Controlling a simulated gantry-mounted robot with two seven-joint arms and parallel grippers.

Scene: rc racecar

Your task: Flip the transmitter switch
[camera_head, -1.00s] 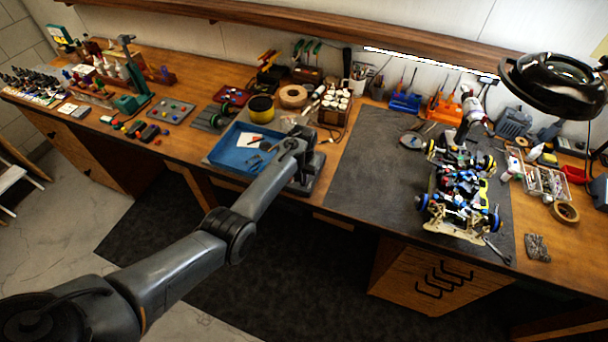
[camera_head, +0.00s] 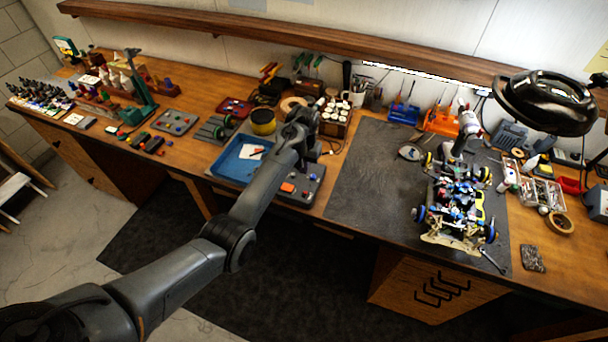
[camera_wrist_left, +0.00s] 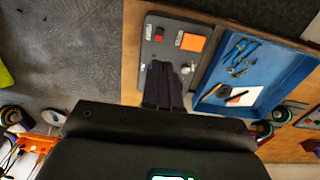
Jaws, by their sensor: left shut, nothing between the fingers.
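A grey transmitter box (camera_head: 306,193) lies near the front edge of the bench, right of the blue tray. It has an orange square (camera_head: 287,187) and a small red part (camera_head: 311,176) on top. In the left wrist view, the grey box (camera_wrist_left: 170,62) shows the orange square (camera_wrist_left: 192,41) and the red part (camera_wrist_left: 158,38); I cannot tell which part is the switch. My right gripper is not in view.
The blue tray (camera_head: 225,168) with small tools sits left of the box. A dark mat (camera_head: 365,180) lies to the right, carrying an RC car (camera_head: 458,205). The mat's left part is clear.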

